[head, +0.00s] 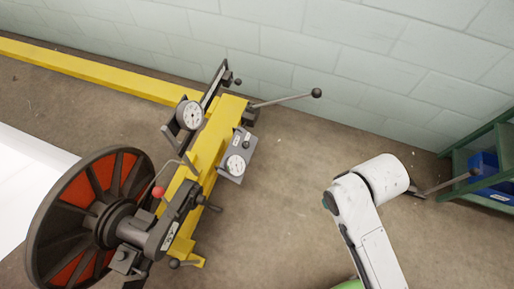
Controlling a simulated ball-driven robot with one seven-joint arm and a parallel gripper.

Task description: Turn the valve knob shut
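No part is clearly marked as the valve knob. On the yellow machine frame (222,125) is a grey box with a dial (236,164) and small dark knobs (246,137). A red ball knob (158,192) tops a bent rod near the wheel, and a dark handle (211,206) sticks out below the box. My white arm stands right of the machine, bent away from it.
A large spoked wheel with red panels (68,243) stands at left, near a white surface (25,180). A lever (316,93) sticks out from the machine towards the wall (350,60). A green shelf (462,165) with blue bins (487,165) is at right. Floor between machine and arm is clear.

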